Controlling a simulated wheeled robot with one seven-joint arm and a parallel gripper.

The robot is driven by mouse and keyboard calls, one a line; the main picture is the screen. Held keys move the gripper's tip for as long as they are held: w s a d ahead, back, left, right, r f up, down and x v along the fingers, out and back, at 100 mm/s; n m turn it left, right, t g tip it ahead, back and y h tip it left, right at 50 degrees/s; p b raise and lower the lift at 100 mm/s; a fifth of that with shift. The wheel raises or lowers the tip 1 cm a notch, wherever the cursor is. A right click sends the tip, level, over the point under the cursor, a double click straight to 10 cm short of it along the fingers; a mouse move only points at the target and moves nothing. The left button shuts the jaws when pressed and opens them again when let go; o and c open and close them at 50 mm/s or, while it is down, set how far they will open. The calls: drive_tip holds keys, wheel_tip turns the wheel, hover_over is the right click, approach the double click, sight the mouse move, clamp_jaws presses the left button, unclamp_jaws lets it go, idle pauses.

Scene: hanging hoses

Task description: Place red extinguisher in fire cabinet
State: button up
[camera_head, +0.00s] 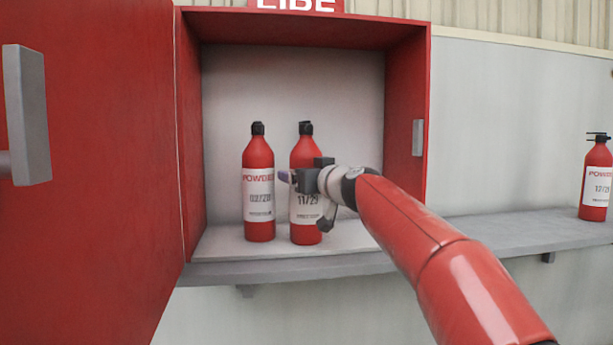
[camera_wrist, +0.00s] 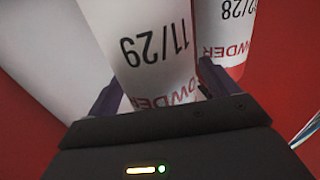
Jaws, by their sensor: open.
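The red fire cabinet (camera_head: 407,110) stands with its door (camera_head: 95,150) swung open to the left. Inside it, a red extinguisher with a white label reading 11/29 (camera_head: 306,152) stands upright on the cabinet floor. A second red extinguisher, labelled 02/28 (camera_head: 258,157), stands upright just to its left. My gripper (camera_head: 300,180) is open at the 11/29 extinguisher, level with its label. In the wrist view the open fingers (camera_wrist: 160,90) lie on either side of the 11/29 label (camera_wrist: 150,55); contact cannot be told. A third red extinguisher (camera_head: 596,178) stands outside, at the far right.
A grey shelf (camera_head: 510,230) runs along the wall under the cabinet and to the right, and is clear between cabinet and third extinguisher. The door's grey handle (camera_head: 28,115) juts out at left. The cabinet's right wall is close to my arm.

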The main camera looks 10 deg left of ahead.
drive_tip(key=b+v, duration=0.5)
drive_tip(key=v, duration=0.7)
drive_tip(key=s+d+f+m+g+h, duration=0.2)
drive_tip(key=s+d+f, duration=0.3)
drive_tip(key=s+f, duration=0.5)
drive_tip(key=s+d+f+m+g+h, duration=0.2)
drive_tip(key=s+d+f+g+h, duration=0.2)
drive_tip(key=s+f, duration=0.7)
drive_tip(key=s+d+f+m+g+h, duration=0.2)
drive_tip(key=s+d+f, duration=0.6)
drive_tip(key=f, duration=1.1)
drive_tip(key=s+g+h, duration=0.1)
drive_tip(key=s+h, duration=0.1)
drive_tip(key=s, duration=0.1)
drive_tip(key=shift+d+m, duration=0.25)
drive_tip(key=shift+m, duration=0.15)
